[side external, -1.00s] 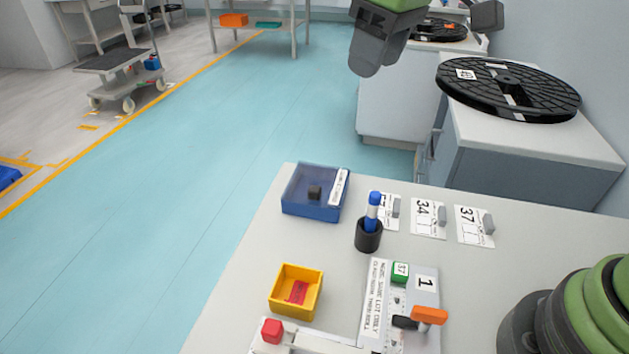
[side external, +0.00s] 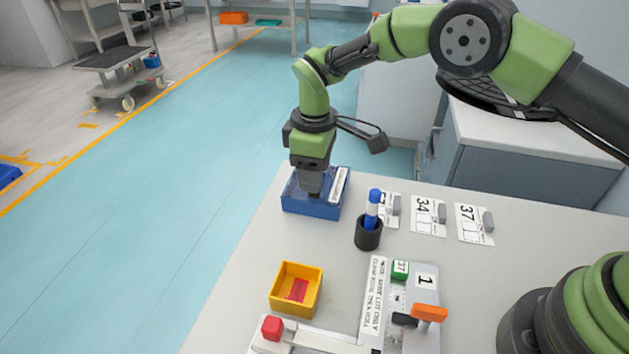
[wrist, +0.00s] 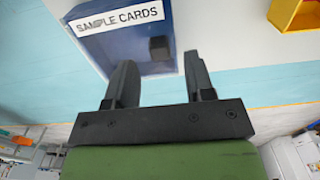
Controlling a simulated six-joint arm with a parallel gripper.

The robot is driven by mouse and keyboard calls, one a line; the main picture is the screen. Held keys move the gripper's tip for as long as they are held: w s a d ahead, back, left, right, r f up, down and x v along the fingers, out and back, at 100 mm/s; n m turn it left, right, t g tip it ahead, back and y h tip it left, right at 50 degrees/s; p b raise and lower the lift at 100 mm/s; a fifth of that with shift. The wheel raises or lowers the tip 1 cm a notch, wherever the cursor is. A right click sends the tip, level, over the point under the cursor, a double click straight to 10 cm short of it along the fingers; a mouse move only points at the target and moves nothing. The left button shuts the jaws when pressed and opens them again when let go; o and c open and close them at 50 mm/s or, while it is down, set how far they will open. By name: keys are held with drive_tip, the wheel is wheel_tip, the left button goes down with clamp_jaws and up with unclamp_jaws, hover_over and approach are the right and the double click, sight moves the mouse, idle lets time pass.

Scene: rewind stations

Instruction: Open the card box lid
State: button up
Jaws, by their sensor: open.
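The card box (side external: 313,207) is a blue box with a white label strip, standing at the far left corner of the table. Its lid (wrist: 115,40) is closed and carries a "SAMPLE CARDS" label in the wrist view. A small dark knob (wrist: 159,48) sits on the lid. My gripper (side external: 311,192) points down over the box in the side view and hides the knob there. In the wrist view my gripper (wrist: 160,82) is open, with its two fingers apart and nothing between them. The knob lies just beyond the fingertips; I cannot tell the exact height gap.
A dark cup with a blue marker (side external: 368,232) stands right of the box, near numbered cards (side external: 428,217). A yellow bin (side external: 296,290) is nearer the front, beside a tray with an orange-handled part (side external: 428,313). The table between box and bin is clear.

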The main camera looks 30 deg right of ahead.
drive_tip(key=shift+f, duration=1.45)
clamp_jaws()
drive_tip(key=s+a, duration=0.8)
unclamp_jaws()
drive_tip(key=shift+r, duration=0.1)
